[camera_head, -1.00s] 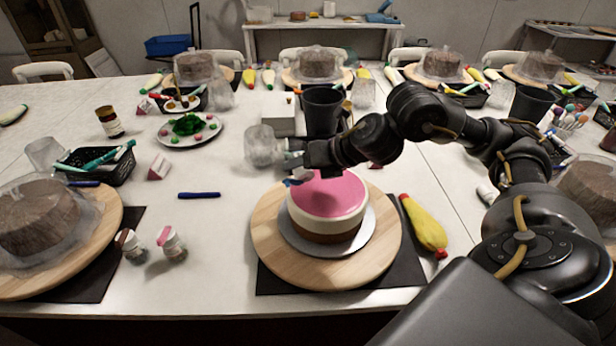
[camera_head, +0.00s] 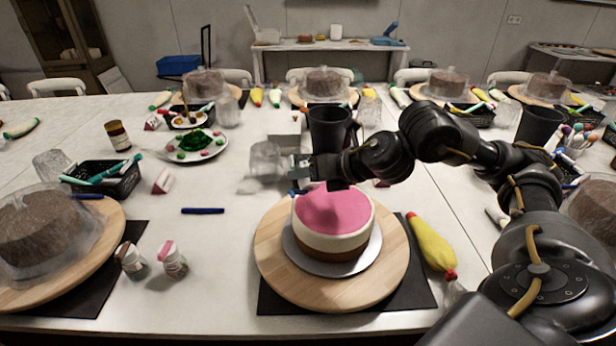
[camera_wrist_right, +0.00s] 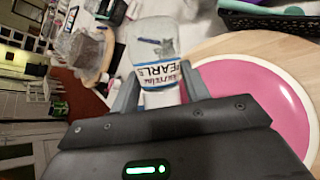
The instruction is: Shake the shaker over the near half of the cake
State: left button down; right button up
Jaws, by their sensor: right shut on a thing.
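The cake (camera_head: 333,212) has a smooth pink top, a cream side and a brown base. It stands on a silver board (camera_head: 333,266) on a round wooden turntable (camera_head: 285,285). My right gripper (camera_head: 297,172) is at the far left edge of the cake, above it. In the right wrist view it is shut on a clear shaker (camera_wrist_right: 150,45) with a blue and white label reading "PEARLS", lying roughly level with the fingers. In the head view the shaker is blurred and hard to make out. The pink cake top (camera_wrist_right: 265,105) also shows in the wrist view. My left gripper is not in view.
A black cup (camera_head: 330,130) and a clear, blurred cup (camera_head: 264,155) are behind the cake.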

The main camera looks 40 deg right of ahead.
jog(key=shift+b, duration=0.45)
jog(key=shift+r, duration=0.1)
jog(key=shift+w+d+r, duration=0.1)
jog(key=shift+w+r, duration=0.2)
jog(key=shift+w, duration=0.05)
jog(key=shift+s+f, duration=0.35)
jog(key=shift+s, duration=0.05)
jog(key=shift+t, duration=0.3)
jog(key=shift+s+r+t+b, duration=0.1)
jog(key=shift+t+b, duration=0.3)
jog(key=shift+b, duration=0.5)
jog(key=shift+r, duration=0.1)
